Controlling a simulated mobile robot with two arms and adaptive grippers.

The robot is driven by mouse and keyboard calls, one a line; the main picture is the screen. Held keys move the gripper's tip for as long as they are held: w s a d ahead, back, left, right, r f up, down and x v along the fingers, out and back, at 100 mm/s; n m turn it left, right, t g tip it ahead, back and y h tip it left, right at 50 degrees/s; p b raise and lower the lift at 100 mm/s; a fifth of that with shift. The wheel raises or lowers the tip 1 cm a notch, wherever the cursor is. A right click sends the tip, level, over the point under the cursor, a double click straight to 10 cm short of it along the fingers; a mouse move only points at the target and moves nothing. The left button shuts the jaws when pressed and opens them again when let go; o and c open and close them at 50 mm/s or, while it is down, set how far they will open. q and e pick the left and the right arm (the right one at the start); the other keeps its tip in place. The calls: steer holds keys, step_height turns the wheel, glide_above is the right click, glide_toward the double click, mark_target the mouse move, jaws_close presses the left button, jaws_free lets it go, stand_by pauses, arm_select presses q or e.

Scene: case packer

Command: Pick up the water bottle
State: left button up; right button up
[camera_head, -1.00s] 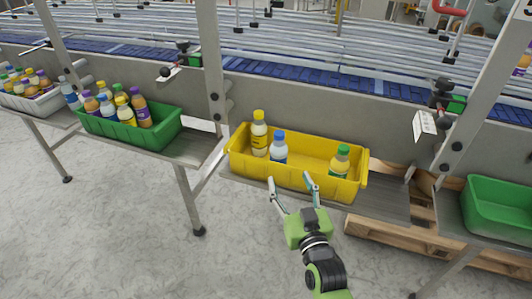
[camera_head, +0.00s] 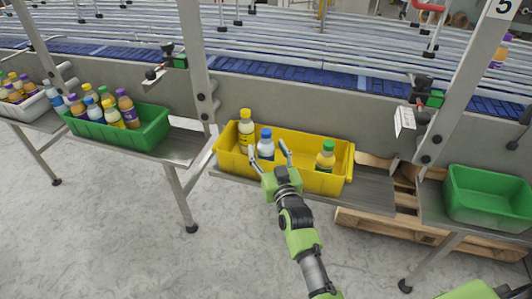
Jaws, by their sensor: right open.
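The water bottle (camera_head: 266,143), clear-white with a blue cap, stands upright in the yellow crate (camera_head: 325,184). A yellow-capped bottle (camera_head: 246,127) stands to its left and a green-capped bottle (camera_head: 325,157) to its right in the same crate. My right gripper (camera_head: 268,147) is open at the crate's front side, its two fingers spread to the left and right of the water bottle in the picture. I cannot tell whether a finger touches the bottle. The bottle's lower part is hidden behind the gripper and the crate wall. My left gripper is not in view.
A green crate (camera_head: 150,138) full of bottles stands on a shelf to the left, with a white crate (camera_head: 45,108) beyond it. An empty green crate (camera_head: 485,205) stands at the right. Metal posts (camera_head: 192,60) rise between the shelves. A wooden pallet (camera_head: 430,235) lies behind and below.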

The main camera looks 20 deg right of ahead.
steer(key=shift+w, duration=0.75)
steer(key=c, duration=1.4)
steer(key=shift+r, duration=0.1)
steer(key=shift+c, duration=0.8)
